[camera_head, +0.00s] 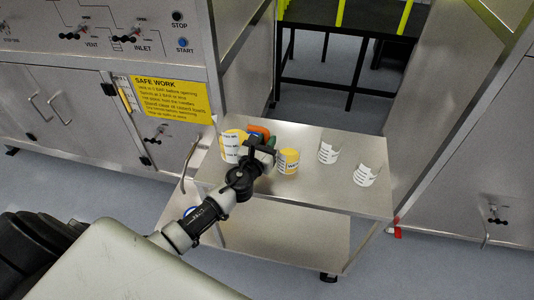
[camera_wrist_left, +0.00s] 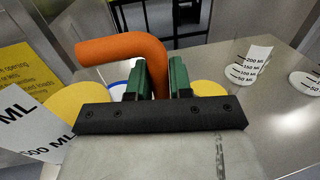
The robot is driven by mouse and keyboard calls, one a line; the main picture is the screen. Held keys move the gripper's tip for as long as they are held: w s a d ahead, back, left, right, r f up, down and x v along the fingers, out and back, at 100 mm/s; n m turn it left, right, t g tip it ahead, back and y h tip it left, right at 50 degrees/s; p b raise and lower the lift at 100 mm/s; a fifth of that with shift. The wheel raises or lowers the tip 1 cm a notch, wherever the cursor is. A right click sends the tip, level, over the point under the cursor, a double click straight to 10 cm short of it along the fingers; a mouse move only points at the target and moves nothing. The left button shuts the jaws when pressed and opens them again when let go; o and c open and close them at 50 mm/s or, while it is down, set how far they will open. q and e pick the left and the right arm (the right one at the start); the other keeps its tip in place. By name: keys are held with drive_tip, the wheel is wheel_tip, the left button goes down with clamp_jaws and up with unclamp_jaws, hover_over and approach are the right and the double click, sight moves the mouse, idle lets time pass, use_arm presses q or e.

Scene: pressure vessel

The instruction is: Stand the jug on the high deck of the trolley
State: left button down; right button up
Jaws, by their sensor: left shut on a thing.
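The jug (camera_head: 232,146) is a clear vessel with a white volume label and yellow contents. It is at the back left of the trolley's high deck (camera_head: 325,194), looking upright; I cannot tell whether its base touches the deck. My left gripper (camera_head: 262,143) is shut on the jug's orange handle (camera_head: 259,130), to the right of the jug's body. In the left wrist view, the orange handle (camera_wrist_left: 130,48) runs between the green fingers (camera_wrist_left: 162,80). The jug's label (camera_wrist_left: 22,125) shows at the left edge, and its yellow contents (camera_wrist_left: 68,100) are partly hidden by the gripper. My right gripper is not in view.
A small yellow-filled beaker (camera_head: 288,161) stands right of my gripper. Two clear marked beakers, one further back (camera_head: 328,152) and one further right (camera_head: 366,176), share the deck. The front of the deck is clear. A lower shelf (camera_head: 290,232) lies beneath; a steel cabinet (camera_head: 85,110) stands left.

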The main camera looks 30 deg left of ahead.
use_arm(q)
wheel_tip(320, 180, down, 4)
drive_tip(key=shift+r+b, duration=0.1)
drive_tip(key=shift+b, duration=1.15)
drive_tip(key=shift+f, duration=0.25)
drive_tip(key=c, duration=1.3)
unclamp_jaws()
